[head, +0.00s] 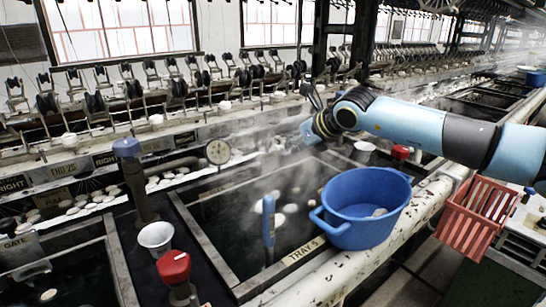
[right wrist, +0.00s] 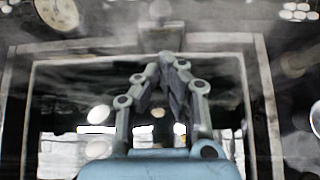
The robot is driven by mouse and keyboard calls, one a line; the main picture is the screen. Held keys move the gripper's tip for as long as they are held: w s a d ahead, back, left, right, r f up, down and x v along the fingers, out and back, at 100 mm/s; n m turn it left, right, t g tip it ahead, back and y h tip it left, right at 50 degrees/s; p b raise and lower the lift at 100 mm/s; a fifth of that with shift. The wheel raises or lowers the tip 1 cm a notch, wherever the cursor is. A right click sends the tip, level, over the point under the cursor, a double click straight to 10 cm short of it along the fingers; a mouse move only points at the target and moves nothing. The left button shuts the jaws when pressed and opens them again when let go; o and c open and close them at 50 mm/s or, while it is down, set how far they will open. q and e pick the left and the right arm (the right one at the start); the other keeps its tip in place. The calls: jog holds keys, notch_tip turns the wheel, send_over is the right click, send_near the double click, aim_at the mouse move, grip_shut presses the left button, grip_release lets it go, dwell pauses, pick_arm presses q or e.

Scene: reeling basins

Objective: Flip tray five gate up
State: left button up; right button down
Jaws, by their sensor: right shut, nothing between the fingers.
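The tray five basin is a dark, steaming basin with a grey rim (head: 213,262) and a "TRAY 5" label (head: 303,252) at its front. A blue-handled lever (head: 268,217) stands upright at this basin's front left; I cannot tell for sure that it is the gate's handle. My right gripper (head: 310,92) is above and behind the basin, apart from the lever. In the right wrist view its grey fingers (right wrist: 170,62) are together and empty, over dark water. My left gripper is not in view.
A blue tub (head: 365,205) sits on the front ledge, right of the lever. A red-capped post (head: 174,268), a white cup (head: 155,237) and a blue-capped post (head: 127,150) stand left. A round gauge (head: 218,152) is behind. A red crate (head: 478,215) is at right.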

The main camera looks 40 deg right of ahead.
aim_at(268, 159)
jog(key=b+x, duration=0.1)
jog(key=x, duration=0.7)
jog(key=shift+w+f+b, duration=0.3)
jog(key=shift+b, duration=0.05)
jog(key=shift+w+d+f, duration=0.1)
jog(key=shift+w+f, duration=0.3)
jog(key=shift+w, duration=0.1)
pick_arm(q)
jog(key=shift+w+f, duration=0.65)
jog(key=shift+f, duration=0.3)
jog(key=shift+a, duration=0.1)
pick_arm(e)
jog(key=shift+d, duration=0.1)
